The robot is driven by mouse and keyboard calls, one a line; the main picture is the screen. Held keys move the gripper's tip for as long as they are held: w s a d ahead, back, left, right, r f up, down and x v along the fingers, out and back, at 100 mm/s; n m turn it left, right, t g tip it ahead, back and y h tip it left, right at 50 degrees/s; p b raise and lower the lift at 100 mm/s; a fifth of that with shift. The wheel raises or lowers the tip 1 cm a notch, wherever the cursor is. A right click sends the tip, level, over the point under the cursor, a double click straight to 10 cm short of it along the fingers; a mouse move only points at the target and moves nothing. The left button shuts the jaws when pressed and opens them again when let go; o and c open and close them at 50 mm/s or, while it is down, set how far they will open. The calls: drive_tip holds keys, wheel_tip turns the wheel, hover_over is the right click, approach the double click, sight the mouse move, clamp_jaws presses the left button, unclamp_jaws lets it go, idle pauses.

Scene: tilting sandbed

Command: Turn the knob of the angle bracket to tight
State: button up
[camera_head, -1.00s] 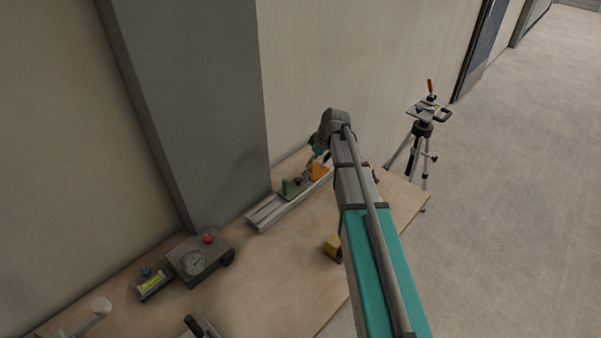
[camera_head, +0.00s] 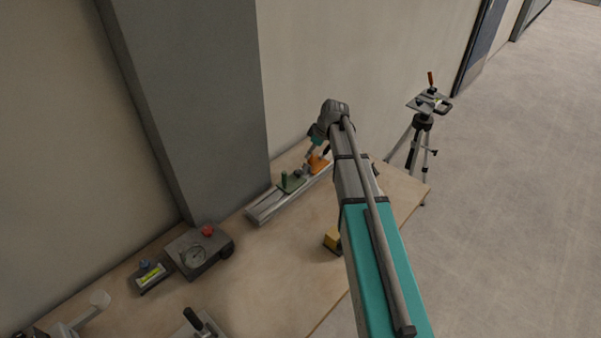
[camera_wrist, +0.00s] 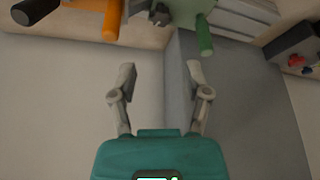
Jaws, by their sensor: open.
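A pale metal rail (camera_head: 262,211) lies on the table along the wall. It carries a green part (camera_head: 291,182) with an upright green post and an orange part (camera_head: 318,164). In the wrist view the green part (camera_wrist: 205,38) and the orange part (camera_wrist: 111,22) show at the top edge, with a small dark knob-like piece (camera_wrist: 160,15) between them. I cannot tell which of these is the angle bracket's knob. My gripper (camera_wrist: 161,74) is open and empty, its fingers apart from the parts. In the head view it hangs just above the orange part, partly hidden by my wrist.
A grey pillar (camera_head: 200,110) and the wall stand close behind the rail. A dial box with a red knob (camera_head: 198,254) and a small box with a blue knob (camera_head: 150,275) are at left. A yellow block (camera_head: 333,241) sits near my arm. A tripod (camera_head: 422,125) stands beyond the table.

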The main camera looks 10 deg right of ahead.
sight(298, 171)
drive_tip(key=shift+b+x, duration=5.4)
drive_tip(key=shift+x, duration=0.75)
